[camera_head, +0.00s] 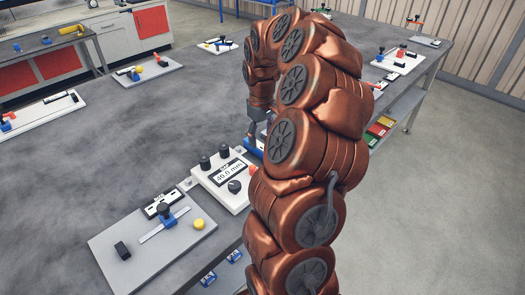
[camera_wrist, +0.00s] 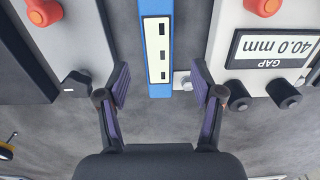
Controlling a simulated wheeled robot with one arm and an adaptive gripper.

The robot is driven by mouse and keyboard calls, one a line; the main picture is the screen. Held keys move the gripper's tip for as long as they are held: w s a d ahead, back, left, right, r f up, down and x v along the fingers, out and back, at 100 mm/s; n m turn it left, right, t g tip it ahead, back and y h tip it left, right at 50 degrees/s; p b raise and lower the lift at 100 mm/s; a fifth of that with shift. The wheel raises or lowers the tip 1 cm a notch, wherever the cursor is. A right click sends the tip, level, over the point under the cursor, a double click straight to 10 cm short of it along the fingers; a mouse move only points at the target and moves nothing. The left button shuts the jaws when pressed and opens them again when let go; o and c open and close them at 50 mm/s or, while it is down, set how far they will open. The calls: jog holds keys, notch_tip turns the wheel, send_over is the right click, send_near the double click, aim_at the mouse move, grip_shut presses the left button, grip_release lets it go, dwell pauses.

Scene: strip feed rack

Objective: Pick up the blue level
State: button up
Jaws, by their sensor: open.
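The blue level (camera_wrist: 166,70) is a long blue bar with a white face and dark slots. In the wrist view it runs from the top edge down to between my fingers. A small blue part of it (camera_head: 252,150) shows in the head view beside my arm, which hides the rest. My gripper (camera_wrist: 160,80) is open, with one finger on each side of the level's near end and a gap on both sides. In the head view my gripper (camera_head: 255,135) is partly hidden behind my arm. I cannot tell its height above the level.
A white gauge box (camera_head: 218,183) reading 40.0 mm stands left of the level, with dark knobs. A grey board (camera_head: 125,245) with a clamp, a yellow knob and small parts lies at the front left. The grey tabletop (camera_head: 150,135) behind has wide free room.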

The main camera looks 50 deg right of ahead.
aim_at(262, 147)
jog(key=shift+s+d+f+p, duration=0.1)
jog(key=shift+f+p, duration=0.35)
jog(key=shift+f, duration=0.9)
jog(key=shift+s+f+p, duration=0.1)
jog(key=shift+f+p, duration=0.35)
jog(key=shift+f, duration=0.9)
jog(key=shift+w, duration=0.1)
grip_shut()
